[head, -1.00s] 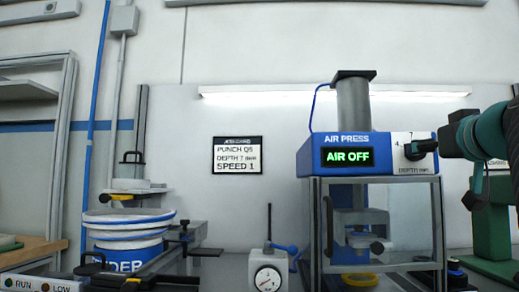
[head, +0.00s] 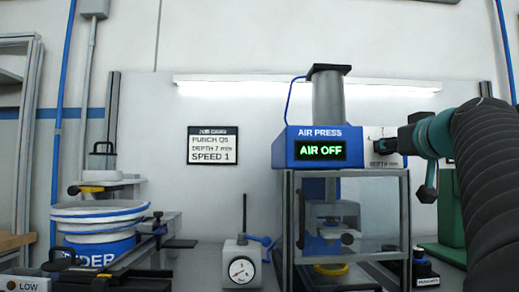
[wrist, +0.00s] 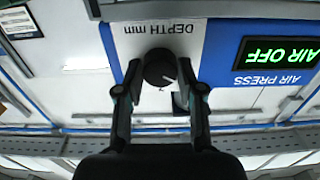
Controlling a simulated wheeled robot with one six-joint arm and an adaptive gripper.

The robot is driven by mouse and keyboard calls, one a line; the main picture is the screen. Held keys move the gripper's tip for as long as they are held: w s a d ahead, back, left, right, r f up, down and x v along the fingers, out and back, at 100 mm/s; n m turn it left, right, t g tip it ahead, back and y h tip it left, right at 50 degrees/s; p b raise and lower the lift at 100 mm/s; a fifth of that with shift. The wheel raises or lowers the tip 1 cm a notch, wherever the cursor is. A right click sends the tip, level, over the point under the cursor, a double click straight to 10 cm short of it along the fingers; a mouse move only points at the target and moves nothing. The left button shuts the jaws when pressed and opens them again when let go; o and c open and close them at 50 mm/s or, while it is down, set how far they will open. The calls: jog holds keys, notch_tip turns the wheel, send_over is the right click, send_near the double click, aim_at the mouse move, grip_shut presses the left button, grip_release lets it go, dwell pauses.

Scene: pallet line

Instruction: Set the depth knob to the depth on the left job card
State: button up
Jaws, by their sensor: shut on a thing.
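The left job card (head: 212,145), black-framed on the wall, reads PUNCH Q5, DEPTH 7 mm, SPEED 1. The air press (head: 318,133) has a blue head, a green AIR OFF display and a white panel on the right. In the wrist view, which is upside down, the round black depth knob (wrist: 158,66) sits beside the DEPTH mm label. My gripper (wrist: 160,82) is shut on the knob, one finger at each side. A pale pointer mark shows on the knob's lower right there. In the head view my gripper (head: 406,140) covers the knob and most scale numbers.
A clear guard with metal posts (head: 404,230) stands below the press head. A dial gauge (head: 242,270) stands left of it, and a feeder bowl (head: 100,222) is further left. A green stand (head: 447,230) is behind my arm.

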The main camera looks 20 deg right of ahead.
jog(key=shift+m, duration=0.3)
jog(key=m, duration=1.1)
jog(key=shift+p, duration=0.3)
dwell(0.4)
jog(key=o, duration=1.1)
jog(key=shift+o, duration=0.2)
jog(key=v, duration=0.7)
jog(key=shift+s, duration=0.25)
